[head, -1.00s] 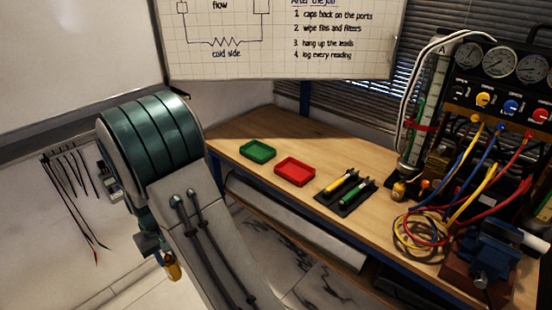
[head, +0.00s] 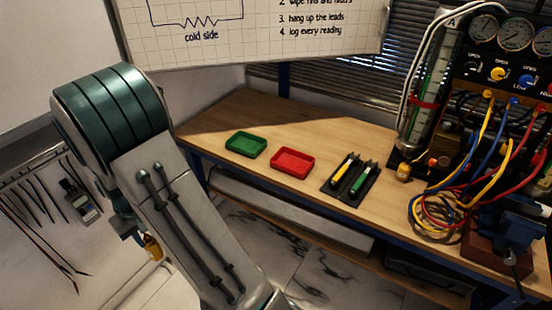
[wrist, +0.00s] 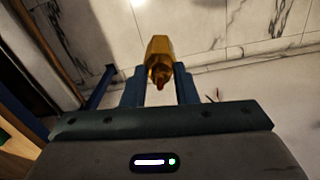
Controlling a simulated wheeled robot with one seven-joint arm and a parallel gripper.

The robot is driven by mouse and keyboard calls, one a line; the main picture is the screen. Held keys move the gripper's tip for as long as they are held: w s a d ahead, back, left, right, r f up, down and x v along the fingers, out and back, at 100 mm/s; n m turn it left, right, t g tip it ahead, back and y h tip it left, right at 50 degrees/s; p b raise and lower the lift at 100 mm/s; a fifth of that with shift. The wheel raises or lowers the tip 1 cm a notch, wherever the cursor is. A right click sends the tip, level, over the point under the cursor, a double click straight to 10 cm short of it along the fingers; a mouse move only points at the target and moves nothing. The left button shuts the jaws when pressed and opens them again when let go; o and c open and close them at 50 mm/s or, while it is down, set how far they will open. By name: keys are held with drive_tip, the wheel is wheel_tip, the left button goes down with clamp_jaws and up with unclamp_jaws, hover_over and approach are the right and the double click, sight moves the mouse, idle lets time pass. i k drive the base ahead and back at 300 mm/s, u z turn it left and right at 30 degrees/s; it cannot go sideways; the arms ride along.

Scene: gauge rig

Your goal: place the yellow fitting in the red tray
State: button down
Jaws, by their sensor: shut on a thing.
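My gripper (wrist: 160,88) is shut on the yellow fitting (wrist: 158,55), a brass-yellow piece held between the two blue fingers in the wrist view. In the head view the yellow fitting (head: 152,247) hangs at the lower left, beside my arm, away from the bench and over the floor; my gripper (head: 142,236) is partly hidden there behind the arm. The red tray (head: 292,161) lies empty on the wooden bench, right of the green tray.
The green tray (head: 246,144) sits left of the red one. A black holder (head: 351,184) with a yellow and a green tool lies to the right. Hoses (head: 440,215), a gauge panel (head: 505,70) and a blue vise (head: 515,235) fill the bench's right end.

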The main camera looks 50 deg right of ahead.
sight(292, 164)
drive_tip(key=z, duration=2.05)
drive_tip(key=i, duration=1)
